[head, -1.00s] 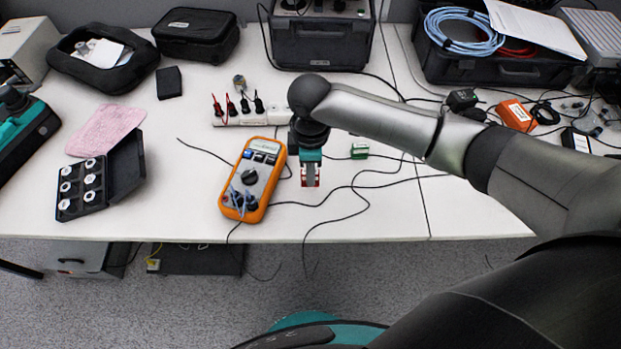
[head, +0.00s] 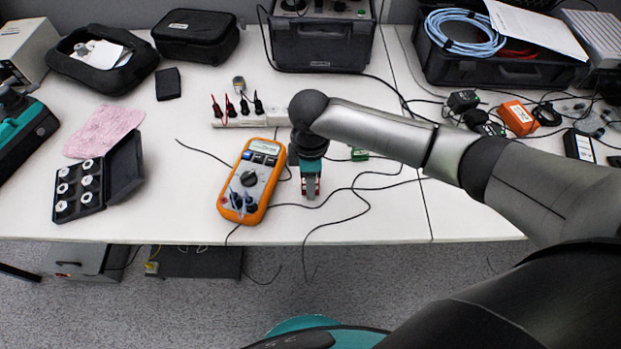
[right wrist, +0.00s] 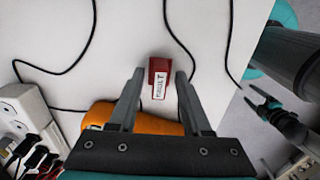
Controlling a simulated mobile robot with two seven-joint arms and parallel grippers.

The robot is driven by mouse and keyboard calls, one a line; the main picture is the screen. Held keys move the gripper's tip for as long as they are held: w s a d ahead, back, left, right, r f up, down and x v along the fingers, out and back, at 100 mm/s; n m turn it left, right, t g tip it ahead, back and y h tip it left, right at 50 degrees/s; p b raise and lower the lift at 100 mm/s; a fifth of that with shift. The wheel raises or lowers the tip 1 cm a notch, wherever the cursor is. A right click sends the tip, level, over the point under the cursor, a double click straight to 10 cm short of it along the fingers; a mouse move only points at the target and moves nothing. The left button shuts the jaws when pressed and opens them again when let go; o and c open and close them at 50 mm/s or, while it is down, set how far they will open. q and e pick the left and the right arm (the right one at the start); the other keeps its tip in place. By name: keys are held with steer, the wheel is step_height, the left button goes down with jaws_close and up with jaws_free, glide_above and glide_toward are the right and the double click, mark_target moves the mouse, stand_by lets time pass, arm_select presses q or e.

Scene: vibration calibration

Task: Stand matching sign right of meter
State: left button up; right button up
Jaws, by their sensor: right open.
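The orange multimeter (head: 252,180) lies on the table, leads plugged into its lower part; its orange edge (right wrist: 140,122) shows behind my fingers in the right wrist view. My right gripper (head: 311,190) is just right of the meter, pointing down at the table. In the right wrist view its fingers (right wrist: 155,92) are open on both sides of a small red sign (right wrist: 158,67) with a white lettered face. Gaps show between sign and fingers. The lettering is too small to read surely. My left gripper (right wrist: 257,98) shows small at the right, fingers apart, beyond the table edge.
Black cables (head: 358,190) run over the table around the right gripper. A white power strip (head: 250,118) lies behind the meter. A small green block (head: 360,155) is behind right. An open black case (head: 100,180) with several round pieces stands left.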

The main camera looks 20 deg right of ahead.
arm_select(q)
steer(key=r+p, duration=0.3)
steer(key=shift+s+d+r+p, duration=0.15)
steer(key=shift+s+r+p, duration=0.1)
steer(key=shift+r+p, duration=0.15)
arm_select(e)
step_height(320, 180, up, 12)
steer(key=shift+r, duration=0.2)
stand_by(1.4)
